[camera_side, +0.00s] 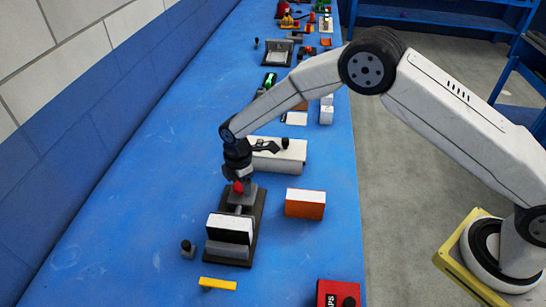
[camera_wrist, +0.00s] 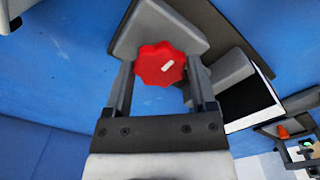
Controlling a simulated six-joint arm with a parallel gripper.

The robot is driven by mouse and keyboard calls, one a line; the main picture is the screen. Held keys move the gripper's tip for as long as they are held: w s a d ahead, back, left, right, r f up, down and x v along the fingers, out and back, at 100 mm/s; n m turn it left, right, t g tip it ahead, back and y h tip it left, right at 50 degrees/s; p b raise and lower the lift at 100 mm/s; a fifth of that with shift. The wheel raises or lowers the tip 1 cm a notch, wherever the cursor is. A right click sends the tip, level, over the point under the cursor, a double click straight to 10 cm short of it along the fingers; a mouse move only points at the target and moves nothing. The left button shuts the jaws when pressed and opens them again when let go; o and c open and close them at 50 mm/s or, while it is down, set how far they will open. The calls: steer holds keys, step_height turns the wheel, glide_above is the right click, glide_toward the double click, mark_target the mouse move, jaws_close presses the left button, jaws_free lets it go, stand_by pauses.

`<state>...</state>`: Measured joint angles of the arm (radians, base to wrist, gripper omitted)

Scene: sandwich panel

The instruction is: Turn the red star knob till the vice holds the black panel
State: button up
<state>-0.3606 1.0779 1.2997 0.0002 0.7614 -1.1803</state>
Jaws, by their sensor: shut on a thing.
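The red star knob (camera_wrist: 160,66) sits between the two fingers of my gripper (camera_wrist: 158,72) in the wrist view, and the gripper is shut on it. In the side view my gripper (camera_side: 238,176) comes down on the knob (camera_side: 238,187) from above, at the far end of the vice (camera_side: 240,197). The black panel (camera_side: 232,236), with a white upper face, stands between the vice's grey blocks. The panel also shows in the wrist view (camera_wrist: 236,108), right of the knob. I cannot tell whether the vice jaws touch it on both sides.
An orange block (camera_side: 305,205) with a white top lies right of the vice. A small black-knobbed piece (camera_side: 188,249) stands to the left. A yellow bar (camera_side: 218,284) and a red box (camera_side: 338,294) lie in front. A white box (camera_side: 280,157) stands behind. The blue bench is clear at left.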

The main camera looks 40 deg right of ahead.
steer(key=m, duration=2.6)
stand_by(0.6)
steer(key=o, duration=1.2)
steer(key=shift+c, duration=0.2)
